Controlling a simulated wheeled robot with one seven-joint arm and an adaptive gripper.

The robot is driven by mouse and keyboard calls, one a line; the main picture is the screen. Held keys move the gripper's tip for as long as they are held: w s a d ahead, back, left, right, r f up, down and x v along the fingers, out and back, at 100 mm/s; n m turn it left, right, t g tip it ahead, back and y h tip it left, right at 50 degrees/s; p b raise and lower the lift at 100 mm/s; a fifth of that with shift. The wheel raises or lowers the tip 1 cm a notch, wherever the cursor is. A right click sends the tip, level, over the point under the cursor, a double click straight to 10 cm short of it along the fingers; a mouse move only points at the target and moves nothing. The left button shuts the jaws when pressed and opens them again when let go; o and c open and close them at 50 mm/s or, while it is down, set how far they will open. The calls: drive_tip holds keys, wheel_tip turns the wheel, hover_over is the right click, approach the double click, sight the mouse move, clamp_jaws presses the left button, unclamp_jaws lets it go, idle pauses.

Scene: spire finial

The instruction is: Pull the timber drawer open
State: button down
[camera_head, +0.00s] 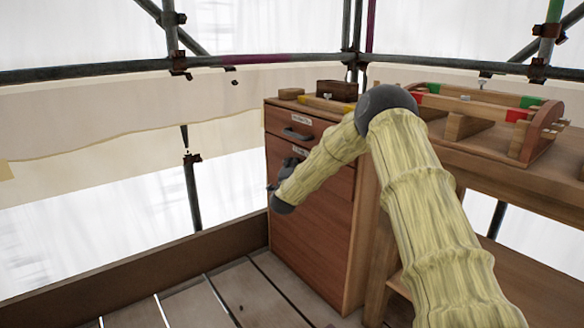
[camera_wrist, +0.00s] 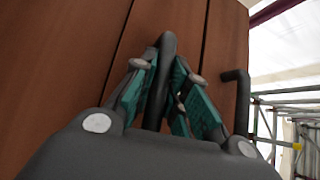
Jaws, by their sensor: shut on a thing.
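The wooden cabinet (camera_head: 310,225) has a top drawer (camera_head: 273,122) with a dark handle (camera_head: 297,134) and a pale label. A second drawer (camera_head: 343,178) with a label is below it, partly hidden by my arm. The labels are too small to read. My gripper (camera_head: 272,187) is at the cabinet front, below the top handle. In the wrist view my gripper (camera_wrist: 161,72) is shut on a dark bar handle (camera_wrist: 166,45), its green pads on either side. Another handle (camera_wrist: 237,95) is free at the right. The drawer fronts look closed.
A workbench (camera_head: 480,165) with a wooden frame (camera_head: 490,115) on it stands right of the cabinet. A small dark box (camera_head: 337,90) sits on the cabinet top. Scaffold poles (camera_head: 190,195) and a low board (camera_head: 150,275) edge the plank floor. The floor before the cabinet is clear.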

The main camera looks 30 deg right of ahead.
drive_tip(key=shift+a, duration=0.15)
drive_tip(key=s+a+p, duration=0.2)
drive_tip(key=a+p, duration=0.4)
drive_tip(key=a, duration=2.6)
drive_tip(key=shift+s+a+f, duration=0.15)
drive_tip(key=shift+s, duration=0.15)
drive_tip(key=c, duration=1.4)
unclamp_jaws()
drive_tip(key=v, duration=1.2)
